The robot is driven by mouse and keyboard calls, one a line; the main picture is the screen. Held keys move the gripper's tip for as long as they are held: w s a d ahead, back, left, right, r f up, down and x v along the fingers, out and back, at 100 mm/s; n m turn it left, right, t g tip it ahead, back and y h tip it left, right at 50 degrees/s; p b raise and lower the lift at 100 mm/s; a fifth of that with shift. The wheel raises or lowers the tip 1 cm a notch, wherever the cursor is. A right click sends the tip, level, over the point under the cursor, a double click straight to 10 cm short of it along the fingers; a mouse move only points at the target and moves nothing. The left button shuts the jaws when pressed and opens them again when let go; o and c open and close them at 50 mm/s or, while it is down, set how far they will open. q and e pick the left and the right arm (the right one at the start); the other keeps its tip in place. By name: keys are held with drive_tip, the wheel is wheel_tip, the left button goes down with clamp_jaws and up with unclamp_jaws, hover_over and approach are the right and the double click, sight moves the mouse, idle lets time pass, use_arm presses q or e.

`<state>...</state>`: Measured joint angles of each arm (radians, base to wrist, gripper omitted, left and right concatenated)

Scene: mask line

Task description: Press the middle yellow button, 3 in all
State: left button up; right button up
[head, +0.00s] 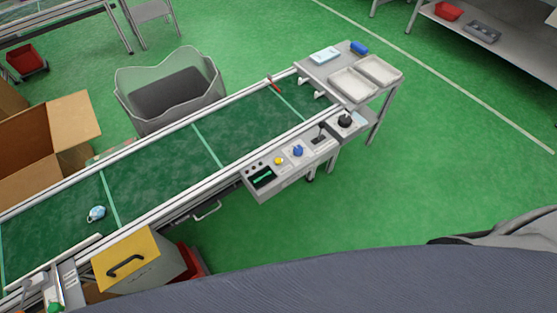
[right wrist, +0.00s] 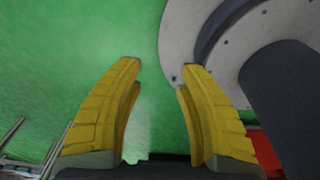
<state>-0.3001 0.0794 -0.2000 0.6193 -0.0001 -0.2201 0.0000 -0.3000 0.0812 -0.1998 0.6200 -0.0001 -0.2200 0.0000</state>
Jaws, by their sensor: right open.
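The yellow button (head: 279,161) sits on the grey control panel (head: 262,194) along the near side of the conveyor in the head view. A blue knob or button (head: 298,151) is to its right, and small dark controls and a dark display with green marks are to its left. My right gripper (right wrist: 158,75) shows in the right wrist view with its two yellow fingers apart. It is open and empty over green floor, and the panel is not in that view. Neither gripper shows in the head view.
The green conveyor (head: 160,165) crosses the head view with a light blue mask (head: 96,213) on it. A yellow-topped box (head: 126,258) with a black handle stands at its near side. A grey bin (head: 172,90) and cardboard box (head: 50,140) stand behind. Trays (head: 352,84) sit at the far end.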

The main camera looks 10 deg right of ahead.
clamp_jaws()
drive_tip(key=shift+a, duration=0.1)
idle(1.1)
